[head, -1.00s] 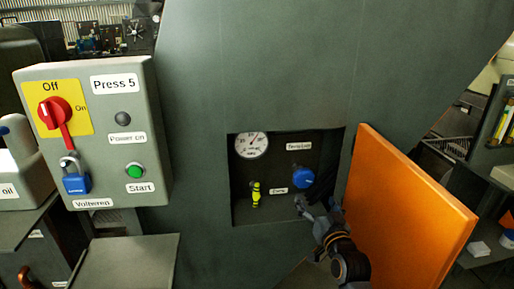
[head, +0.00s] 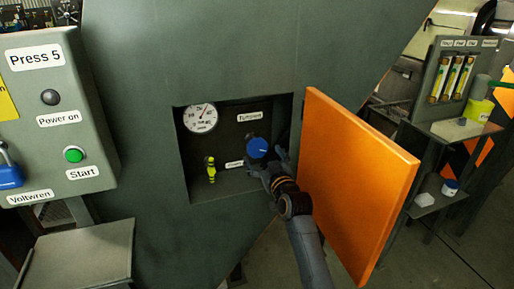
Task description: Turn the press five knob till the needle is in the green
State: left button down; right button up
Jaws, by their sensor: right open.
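The blue knob (head: 257,148) sits in the dark recess of press five, under a small label. A round white gauge (head: 200,118) with a needle is at the upper left of the recess; at this size I cannot tell where its green zone is. My right gripper (head: 266,162) is open, just below and right of the knob, with its fingers close to it. I cannot tell whether they touch it. The fingers are partly hidden by the wrist. My left gripper is not in view.
An open orange door (head: 358,185) stands right of my right arm. A yellow-green valve (head: 211,170) is at the recess's lower left. The Press 5 control box (head: 95,130) with a green start button (head: 74,155) is on the left. A shelf stand (head: 440,130) is at the right.

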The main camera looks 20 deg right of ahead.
aim_at(259, 150)
jog(key=shift+w+a, duration=0.1)
jog(key=shift+w, duration=2.5)
jog(key=shift+c, duration=0.2)
jog(key=c, duration=1.1)
